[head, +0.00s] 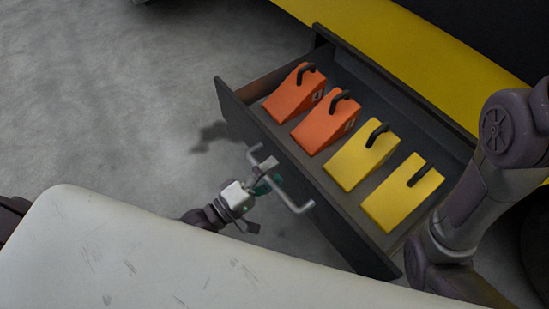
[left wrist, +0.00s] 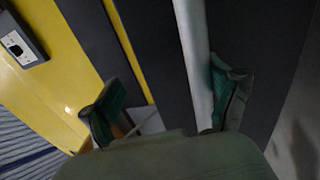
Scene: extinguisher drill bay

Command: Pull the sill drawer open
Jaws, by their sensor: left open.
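The sill drawer (head: 310,187) stands pulled out from under the yellow sill, its inside in full view in the head view. Its grey bar handle (head: 292,203) is on the dark front panel. My left gripper (head: 264,176) is at the handle, with its fingers open. In the left wrist view, the handle bar (left wrist: 194,55) runs between the fingers of the open gripper (left wrist: 168,92), close to the right-hand finger. I cannot tell whether that finger touches it. My right gripper is out of view.
Two orange wedge blocks (head: 293,95) and two yellow ones (head: 360,160), with black handles, lie in the drawer. The yellow sill (head: 400,75) runs behind it. My other arm reaches across the drawer's right end. Bare grey floor (head: 110,110) lies to the left.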

